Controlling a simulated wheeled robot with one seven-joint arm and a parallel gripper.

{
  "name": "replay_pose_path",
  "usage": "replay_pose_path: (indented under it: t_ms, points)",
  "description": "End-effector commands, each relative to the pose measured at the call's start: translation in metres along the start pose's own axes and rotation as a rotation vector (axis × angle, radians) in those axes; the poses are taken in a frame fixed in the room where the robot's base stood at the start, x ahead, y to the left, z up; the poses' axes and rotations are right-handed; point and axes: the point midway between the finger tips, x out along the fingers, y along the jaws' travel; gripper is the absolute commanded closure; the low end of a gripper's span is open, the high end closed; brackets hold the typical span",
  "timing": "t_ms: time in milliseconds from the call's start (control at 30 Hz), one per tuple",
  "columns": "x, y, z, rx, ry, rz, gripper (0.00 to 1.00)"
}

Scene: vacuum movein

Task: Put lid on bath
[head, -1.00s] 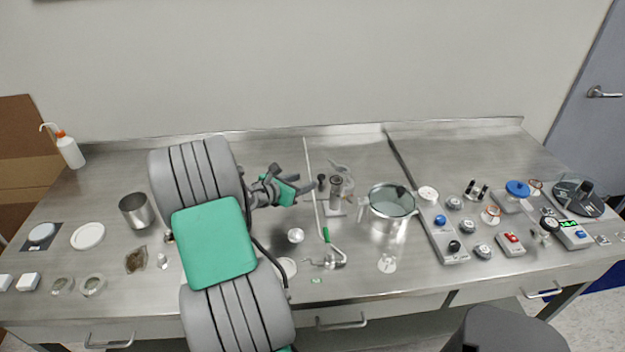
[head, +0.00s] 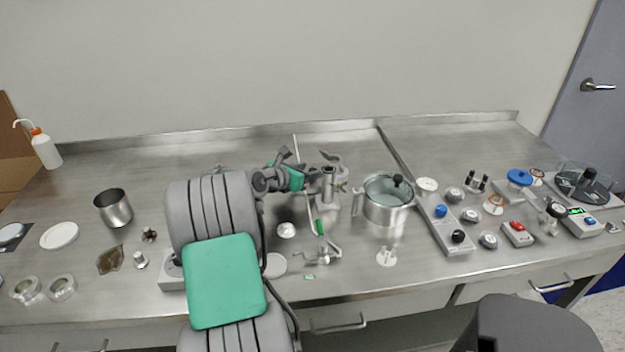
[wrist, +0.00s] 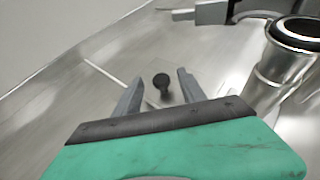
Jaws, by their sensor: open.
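The bath (head: 386,214) is a steel pot with side handles and a pale, glassy top, right of centre in the head view. A black knob (head: 398,180) shows at the back right of its top. The lid's clear disc is hard to make out, and I cannot tell whether it sits flat. My gripper (head: 304,168) is left of the bath, apart from it, with open fingers. In the wrist view, a dark knob (wrist: 161,82) shows beyond and between the fingers. No contact is visible, and I cannot tell whether it is the same knob.
A metal column (head: 328,188) with a clamp stands between my gripper and the bath; it also shows at the right in the wrist view (wrist: 280,72). A long control box (head: 443,225) lies right of the bath. A steel beaker (head: 114,208) stands at left. The back of the bench is clear.

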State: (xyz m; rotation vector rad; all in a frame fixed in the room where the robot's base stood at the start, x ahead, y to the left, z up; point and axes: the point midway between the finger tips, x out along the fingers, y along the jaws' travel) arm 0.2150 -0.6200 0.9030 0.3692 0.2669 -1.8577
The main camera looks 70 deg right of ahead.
Motion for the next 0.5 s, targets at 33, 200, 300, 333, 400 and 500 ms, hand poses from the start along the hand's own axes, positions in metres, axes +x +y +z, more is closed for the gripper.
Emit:
replay_pose_path:
  t_ms: [33,200,300,333,400,500]
  points:
    - [0.011,-0.002,0.0,0.0,0.001,-0.004,0.52]
    - [0.026,-0.001,-0.001,-0.001,0.001,-0.001,0.52]
    - [0.025,0.0,0.0,-0.001,0.001,0.0,0.52]
    - [0.025,0.0,-0.001,-0.001,0.001,0.0,0.52]
    - [0.025,0.0,-0.001,-0.001,0.001,0.0,0.54]
    - [0.025,0.0,0.0,-0.001,0.001,0.0,0.62]
